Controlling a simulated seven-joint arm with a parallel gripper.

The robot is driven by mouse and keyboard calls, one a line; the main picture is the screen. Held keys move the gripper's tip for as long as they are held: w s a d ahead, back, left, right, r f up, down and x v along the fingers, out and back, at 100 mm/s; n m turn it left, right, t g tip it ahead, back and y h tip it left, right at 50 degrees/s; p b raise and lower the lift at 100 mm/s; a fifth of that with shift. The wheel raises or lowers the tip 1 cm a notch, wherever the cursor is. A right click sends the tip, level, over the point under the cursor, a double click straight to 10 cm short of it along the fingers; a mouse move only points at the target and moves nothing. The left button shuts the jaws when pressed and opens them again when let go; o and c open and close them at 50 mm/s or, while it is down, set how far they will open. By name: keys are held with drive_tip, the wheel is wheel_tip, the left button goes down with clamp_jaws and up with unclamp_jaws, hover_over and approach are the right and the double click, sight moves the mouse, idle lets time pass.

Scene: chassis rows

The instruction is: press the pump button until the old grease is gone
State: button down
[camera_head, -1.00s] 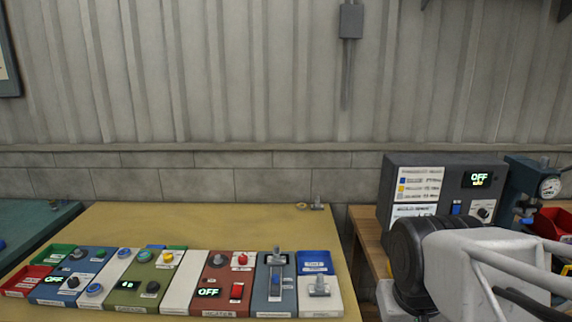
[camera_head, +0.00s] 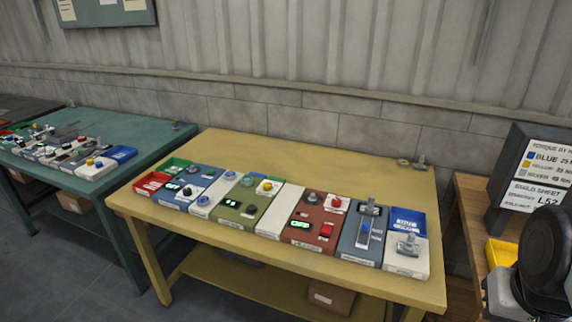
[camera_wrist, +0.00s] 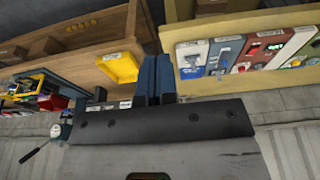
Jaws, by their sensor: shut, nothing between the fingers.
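A row of control modules lies on the yellow table (camera_head: 330,143). The green module (camera_head: 247,209) has a small lit display and a yellow button (camera_head: 267,186). The brown-red module (camera_head: 313,212) has a lit display reading OFF, a red round button (camera_head: 336,201) and a red square switch (camera_head: 326,230). Labels are too small to tell which is the pump button, and no grease can be made out. In the wrist view my gripper (camera_wrist: 153,62) is shut and empty, its blue-grey fingers together, apart from the modules.
A teal table (camera_head: 130,130) with more modules stands left. On the right a wooden bench (camera_head: 462,215) carries a dark box with a label sheet (camera_head: 540,175) and a yellow bin (camera_head: 503,252). The back of the yellow table is mostly clear.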

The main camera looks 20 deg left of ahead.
drive_tip(key=shift+w, duration=0.15)
drive_tip(key=w+a+r+g, duration=0.1)
drive_tip(key=w+a+r, duration=0.1)
drive_tip(key=w+a, duration=1.1)
drive_tip(key=w+a+r, duration=0.2)
drive_tip(key=w+a, duration=0.8)
drive_tip(key=w, duration=0.6)
drive_tip(key=w+a+f, duration=0.3)
drive_tip(key=a+f, duration=0.2)
drive_tip(key=a, duration=0.8)
drive_tip(key=w+a+f+g, duration=0.1)
drive_tip(key=w+a+f, duration=0.3)
drive_tip(key=a, duration=0.9)
drive_tip(key=w+a+f, duration=0.3)
drive_tip(key=a+f, duration=0.4)
drive_tip(key=a, duration=0.6)
drive_tip(key=shift+w+g, duration=0.25)
drive_tip(key=shift+g, duration=0.05)
drive_tip(key=shift+f, duration=0.1)
